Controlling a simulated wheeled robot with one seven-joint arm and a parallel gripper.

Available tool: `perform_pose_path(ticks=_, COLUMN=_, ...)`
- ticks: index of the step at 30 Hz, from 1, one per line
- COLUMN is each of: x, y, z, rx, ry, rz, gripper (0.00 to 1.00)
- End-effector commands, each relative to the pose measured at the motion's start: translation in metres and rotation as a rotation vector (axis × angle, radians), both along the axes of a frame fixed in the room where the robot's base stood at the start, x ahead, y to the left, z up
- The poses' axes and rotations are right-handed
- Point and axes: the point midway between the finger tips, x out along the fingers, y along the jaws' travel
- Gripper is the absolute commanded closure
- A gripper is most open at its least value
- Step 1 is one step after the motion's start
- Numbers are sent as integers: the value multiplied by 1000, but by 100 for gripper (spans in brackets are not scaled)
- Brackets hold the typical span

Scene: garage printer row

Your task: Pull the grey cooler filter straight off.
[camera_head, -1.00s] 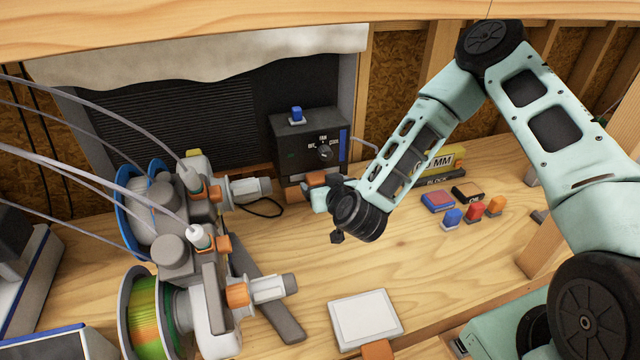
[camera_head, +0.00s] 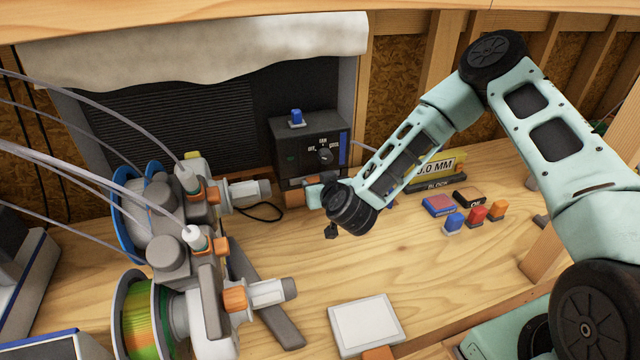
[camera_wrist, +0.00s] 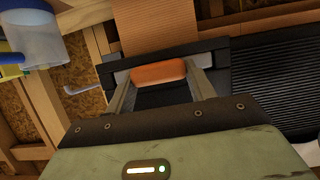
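The cooler is a dark box (camera_head: 291,147) with a dial, at the back of the bench in the head view. In the wrist view an orange grip (camera_wrist: 158,73) sits on a grey strip (camera_wrist: 205,57) on the dark housing, which I take for the cooler filter. My gripper (camera_wrist: 159,75) has one finger at each end of the orange grip. The tips look level with its ends; whether they press on it I cannot tell. In the head view my gripper (camera_head: 308,194) is low against the cooler's front; the filter is mostly hidden there.
A blue knob (camera_head: 296,118) stands on top of the cooler. A printer mechanism with tubes (camera_head: 185,240) is close on the left, with a black cable loop (camera_head: 262,212) between. Small coloured blocks (camera_head: 475,214) and a white tablet (camera_head: 366,325) lie on the bench.

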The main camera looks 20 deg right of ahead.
Motion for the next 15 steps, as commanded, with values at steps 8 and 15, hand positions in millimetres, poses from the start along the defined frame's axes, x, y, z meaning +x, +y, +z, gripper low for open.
perform_pose_path(ticks=8, x=-11, y=1, z=0, rx=0, ry=0, rz=2, gripper=76)
perform_pose_path(ticks=15, x=-27, y=0, z=1, rx=-1, ry=-1, rz=0, gripper=76)
